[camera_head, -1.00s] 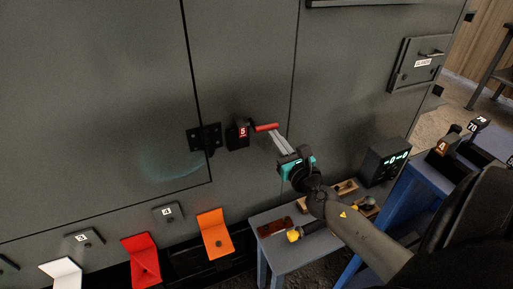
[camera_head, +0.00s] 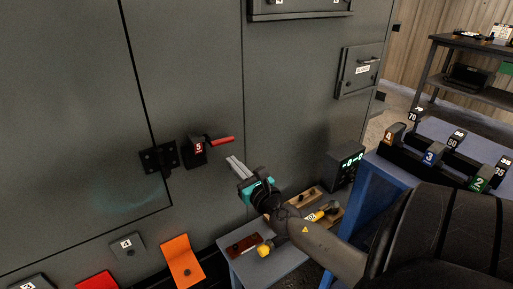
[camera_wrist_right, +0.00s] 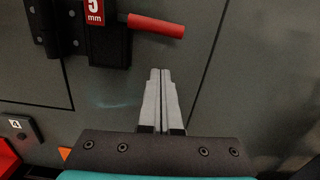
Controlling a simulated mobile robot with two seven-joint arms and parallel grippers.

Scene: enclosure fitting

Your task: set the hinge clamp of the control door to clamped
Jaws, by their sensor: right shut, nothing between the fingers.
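The hinge clamp (camera_head: 195,151) is a dark block with a red "5" label beside a black hinge (camera_head: 159,157) on the grey cabinet front. Its red handle (camera_head: 221,140) sticks out to the right. In the right wrist view the clamp block (camera_wrist_right: 117,45) is at the upper left, with the red handle (camera_wrist_right: 157,26) pointing right and slightly down. My right gripper (camera_head: 232,160) is shut and empty, just below the handle in the picture and apart from it. Its fingers (camera_wrist_right: 161,72) point up towards the cabinet in the wrist view. My left gripper is not in view.
A low table (camera_head: 240,267) with tools stands below my right gripper. A box with a green display (camera_head: 345,165) stands behind it. A blue bench (camera_head: 364,208) with numbered blocks is at the right. Orange (camera_head: 182,262) and red flaps are at the lower left.

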